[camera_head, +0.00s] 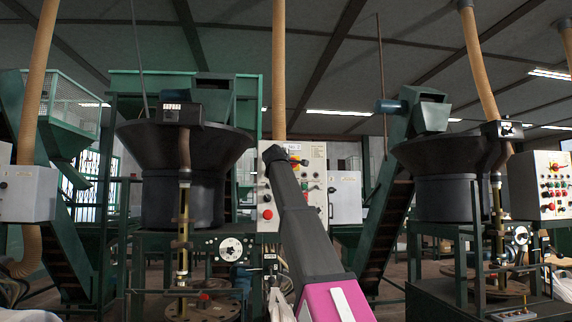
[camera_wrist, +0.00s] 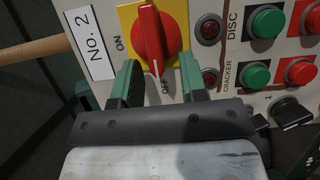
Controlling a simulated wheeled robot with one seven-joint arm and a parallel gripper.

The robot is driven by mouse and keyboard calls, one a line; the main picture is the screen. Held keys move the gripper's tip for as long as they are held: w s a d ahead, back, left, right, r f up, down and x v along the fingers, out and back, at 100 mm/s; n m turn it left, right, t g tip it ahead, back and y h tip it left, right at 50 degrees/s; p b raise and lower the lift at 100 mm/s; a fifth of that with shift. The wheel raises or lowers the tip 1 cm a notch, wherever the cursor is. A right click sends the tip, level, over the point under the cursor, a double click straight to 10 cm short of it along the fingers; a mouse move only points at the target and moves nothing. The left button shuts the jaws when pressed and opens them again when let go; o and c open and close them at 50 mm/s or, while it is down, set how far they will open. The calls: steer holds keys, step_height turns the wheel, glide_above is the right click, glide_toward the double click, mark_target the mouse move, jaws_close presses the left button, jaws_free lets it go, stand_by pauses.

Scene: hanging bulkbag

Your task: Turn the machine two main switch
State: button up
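The machine two main switch (camera_wrist: 150,38) is a red rotary handle on a yellow plate, beside a "No. 2" label (camera_wrist: 88,43) in the wrist view. The handle stands near upright in that view, its white mark toward OFF at the bottom; ON is at the left. My gripper (camera_wrist: 160,62) is open, its green fingers apart on both sides of the handle's lower end. I cannot tell whether either finger touches it. In the head view, the switch (camera_head: 296,162) shows as a small red and yellow patch on the control panel (camera_head: 316,160), partly hidden by my arm.
Green and red buttons (camera_wrist: 265,22) and a black knob (camera_wrist: 290,113) sit right of the switch, close to the right finger. Black hoppers (camera_head: 185,160) stand left and right of the panel in the head view. Another control panel (camera_head: 550,180) is at the far right.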

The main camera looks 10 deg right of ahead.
steer(key=shift+s, duration=0.1)
steer(key=v, duration=1)
steer(key=shift+s, duration=0.3)
steer(key=shift+a, duration=0.1)
steer(key=w+d+f+m+g+y, duration=0.1)
steer(key=w+f+g, duration=0.1)
steer(key=f, duration=1.2)
steer(key=w+d+f+m+g+y, duration=0.1)
steer(key=w+f+g, duration=0.1)
steer(key=f, duration=1.2)
steer(key=s+d+f+m+g+y, duration=0.1)
steer(key=s+f+m+g, duration=0.1)
steer(key=f, duration=1.1)
steer(key=s+d+f+m+g, duration=0.2)
steer(key=f, duration=1.1)
steer(key=s+d+f+m+g+y, duration=0.15)
steer(key=s+f, duration=0.35)
steer(key=f, duration=0.6)
steer(key=s+f+m+g, duration=0.25)
steer(key=s+f, duration=0.35)
steer(key=f, duration=0.4)
steer(key=s+f+m+g+y, duration=0.2)
steer(key=s+f+m+g, duration=0.1)
steer(key=s+f, duration=1.3)
steer(key=shift+s+d+f+m+g, duration=0.3)
steer(key=shift+s+d+g, duration=0.15)
steer(key=shift+g, duration=0.35)
steer(key=shift+y, duration=0.25)
